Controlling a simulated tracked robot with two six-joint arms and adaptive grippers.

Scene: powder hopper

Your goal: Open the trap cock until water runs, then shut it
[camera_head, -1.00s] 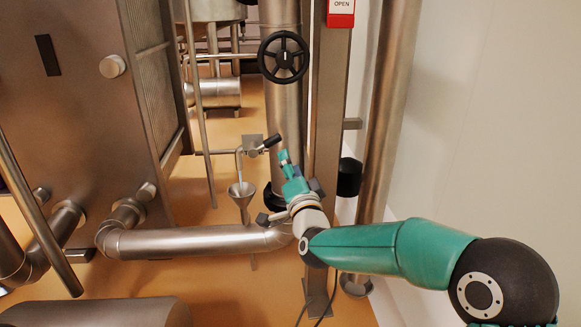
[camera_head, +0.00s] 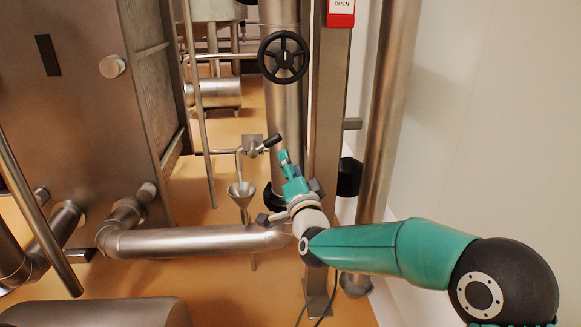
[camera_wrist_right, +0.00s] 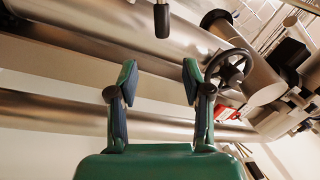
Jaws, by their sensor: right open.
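The trap cock (camera_head: 254,152) sits on a thin pipe left of the vertical pipe, its lever ending in a black grip (camera_head: 272,141). A small metal funnel (camera_head: 241,190) stands below its outlet. No water shows at the outlet. My right gripper (camera_head: 283,157) is just below and right of the black grip, apart from it. In the right wrist view the gripper (camera_wrist_right: 158,75) has its two fingers spread and nothing between them. The black grip (camera_wrist_right: 161,20) hangs beyond the fingertips, near the middle top. My left gripper is not in view.
A black handwheel (camera_head: 283,57) is on the vertical pipe above the cock. A red and white OPEN sign (camera_head: 341,12) is on the post. A large horizontal pipe (camera_head: 190,241) runs below the funnel. A big metal cabinet (camera_head: 75,80) fills the left.

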